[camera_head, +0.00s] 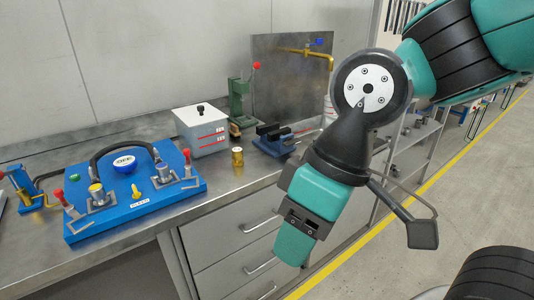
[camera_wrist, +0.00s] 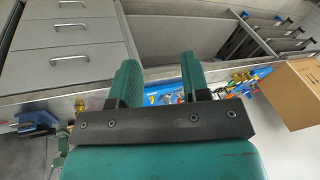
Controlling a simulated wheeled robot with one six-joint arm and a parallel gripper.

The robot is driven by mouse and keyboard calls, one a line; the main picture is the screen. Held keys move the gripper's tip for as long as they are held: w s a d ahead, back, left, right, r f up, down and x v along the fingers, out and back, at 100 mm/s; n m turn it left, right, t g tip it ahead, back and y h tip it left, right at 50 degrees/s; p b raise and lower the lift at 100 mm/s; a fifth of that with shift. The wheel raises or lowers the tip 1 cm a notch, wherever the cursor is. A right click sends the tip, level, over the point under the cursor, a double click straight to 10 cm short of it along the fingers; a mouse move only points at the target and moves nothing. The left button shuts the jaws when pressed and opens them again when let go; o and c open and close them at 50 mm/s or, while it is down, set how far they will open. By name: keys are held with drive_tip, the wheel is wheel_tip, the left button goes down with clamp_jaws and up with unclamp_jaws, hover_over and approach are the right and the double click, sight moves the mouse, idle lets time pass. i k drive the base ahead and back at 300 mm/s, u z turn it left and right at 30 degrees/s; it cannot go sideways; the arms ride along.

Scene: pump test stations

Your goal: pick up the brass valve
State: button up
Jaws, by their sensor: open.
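A small brass-coloured cylinder, which looks like the brass valve (camera_head: 237,157), stands on the steel bench near its front edge, between the blue panel and the blue vise. In the wrist view a small brass piece (camera_wrist: 79,105), apparently the same valve, shows left of the fingers, partly hidden behind the gripper body. My gripper (camera_head: 292,258) hangs in front of the drawers, right of and nearer than the valve. In the wrist view my gripper (camera_wrist: 158,75) has two green fingers apart with nothing held between them.
A blue test panel (camera_head: 148,222) with hoses and fittings fills the bench's left. Behind the valve stand a white box (camera_head: 202,130) and a green press (camera_head: 241,102); a blue vise (camera_head: 272,139) is to its right. A cardboard box (camera_wrist: 292,92) shows in the wrist view.

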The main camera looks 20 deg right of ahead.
sight(237, 156)
drive_tip(key=z, duration=0.05)
drive_tip(key=i, duration=0.5)
drive_tip(key=z, duration=0.15)
drive_tip(key=k, duration=0.4)
drive_tip(key=u, duration=1.8)
drive_tip(key=i, duration=0.9)
drive_tip(key=z, duration=0.7)
drive_tip(key=i, duration=0.7)
drive_tip(key=z, duration=0.6)
